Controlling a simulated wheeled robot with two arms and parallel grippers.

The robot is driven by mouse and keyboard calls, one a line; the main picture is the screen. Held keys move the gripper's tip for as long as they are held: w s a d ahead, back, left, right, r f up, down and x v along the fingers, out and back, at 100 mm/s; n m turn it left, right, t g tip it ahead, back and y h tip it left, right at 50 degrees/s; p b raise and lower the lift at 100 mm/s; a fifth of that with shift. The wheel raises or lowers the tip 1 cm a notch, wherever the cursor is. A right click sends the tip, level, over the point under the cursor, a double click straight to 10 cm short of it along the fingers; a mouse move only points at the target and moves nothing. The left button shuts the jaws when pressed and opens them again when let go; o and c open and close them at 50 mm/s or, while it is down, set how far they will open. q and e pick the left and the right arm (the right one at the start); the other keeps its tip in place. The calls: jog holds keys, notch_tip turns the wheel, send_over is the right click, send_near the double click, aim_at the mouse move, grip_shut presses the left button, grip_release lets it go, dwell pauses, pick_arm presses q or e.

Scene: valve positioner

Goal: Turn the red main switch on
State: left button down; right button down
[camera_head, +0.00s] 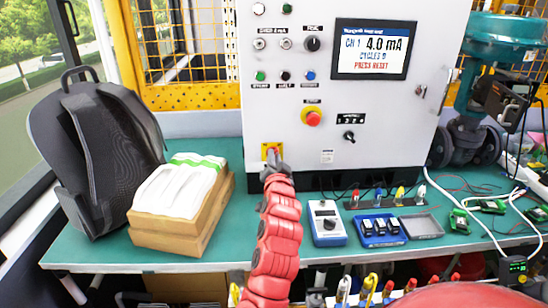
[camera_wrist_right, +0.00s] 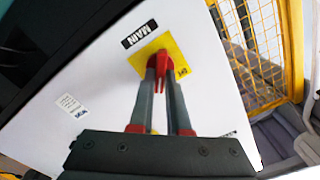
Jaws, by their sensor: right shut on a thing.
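The red main switch (camera_wrist_right: 161,62) sits on a yellow plate (camera_wrist_right: 143,57) with a black MAIN label beside it and a small black label at the plate's edge in the right wrist view. In the head view the yellow plate (camera_head: 266,148) is at the lower left of the white cabinet front. My right gripper (camera_head: 273,161) reaches up to it and hides most of the switch. In the right wrist view the two grey fingers of my right gripper (camera_wrist_right: 162,75) are shut on the red handle, one on each side. My left gripper is not in view.
The white cabinet (camera_head: 375,110) carries a display (camera_head: 373,50) reading 4.0 mA and PRESS RESET. A red button (camera_head: 313,118) sits above and right of the switch. A backpack (camera_head: 95,150), a cardboard box (camera_head: 185,235) and a blue meter (camera_head: 326,224) stand on the green bench.

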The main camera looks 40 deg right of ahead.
jog(key=shift+m, duration=0.6)
jog(key=c, duration=0.9)
grip_release()
